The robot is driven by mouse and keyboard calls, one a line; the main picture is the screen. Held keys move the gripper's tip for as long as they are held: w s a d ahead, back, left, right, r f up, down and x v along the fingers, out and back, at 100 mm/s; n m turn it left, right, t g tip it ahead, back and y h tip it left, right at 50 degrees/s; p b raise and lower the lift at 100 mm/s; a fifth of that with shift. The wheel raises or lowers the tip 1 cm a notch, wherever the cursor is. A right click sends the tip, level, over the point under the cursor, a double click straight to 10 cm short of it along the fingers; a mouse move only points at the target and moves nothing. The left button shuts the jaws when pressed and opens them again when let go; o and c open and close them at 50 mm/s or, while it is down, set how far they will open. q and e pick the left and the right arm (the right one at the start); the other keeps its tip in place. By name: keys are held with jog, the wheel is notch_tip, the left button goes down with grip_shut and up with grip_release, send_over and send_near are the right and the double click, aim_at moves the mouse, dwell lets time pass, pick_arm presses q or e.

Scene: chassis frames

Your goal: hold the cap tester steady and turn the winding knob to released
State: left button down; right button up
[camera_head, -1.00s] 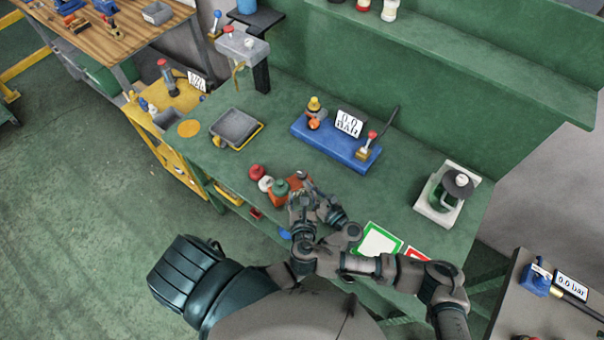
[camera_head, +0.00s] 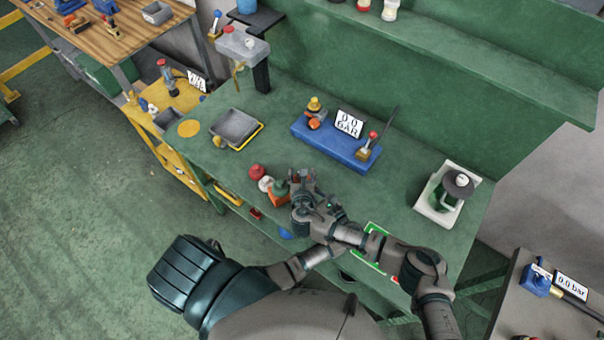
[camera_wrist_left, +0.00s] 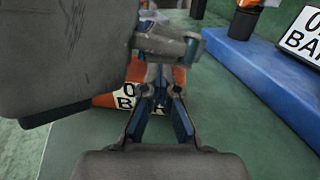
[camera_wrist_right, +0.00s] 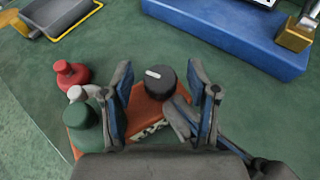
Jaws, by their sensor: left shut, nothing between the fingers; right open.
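The cap tester is a small orange box (camera_head: 277,200) near the bench's front edge; it also shows in the right wrist view (camera_wrist_right: 143,112). Its black winding knob (camera_wrist_right: 160,82) has a white mark pointing left in that view. My right gripper (camera_wrist_right: 165,88) is open, its fingers on either side of the knob; whether they touch it I cannot tell. My left gripper (camera_wrist_left: 158,90) is shut and empty, close against the lettered face of the orange box (camera_wrist_left: 120,98). Contact is unclear. In the head view my right arm hides most of the left gripper.
Red (camera_wrist_right: 70,74), white (camera_wrist_right: 78,93) and green (camera_wrist_right: 82,128) knobbed parts stand at the tester's left side. A blue base (camera_head: 335,146) with a 0.0 BAR display lies behind. A grey tray (camera_head: 235,127) is at left. Bench between them is clear.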

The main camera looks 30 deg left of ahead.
grip_shut()
jog(key=shift+w+d+n+y, duration=0.1)
jog(key=shift+n+y, duration=0.2)
jog(key=shift+n+g+y, duration=0.4)
jog(key=shift+g, duration=0.1)
grip_release()
jog(key=v, duration=1.2)
jog(key=shift+f, duration=0.1)
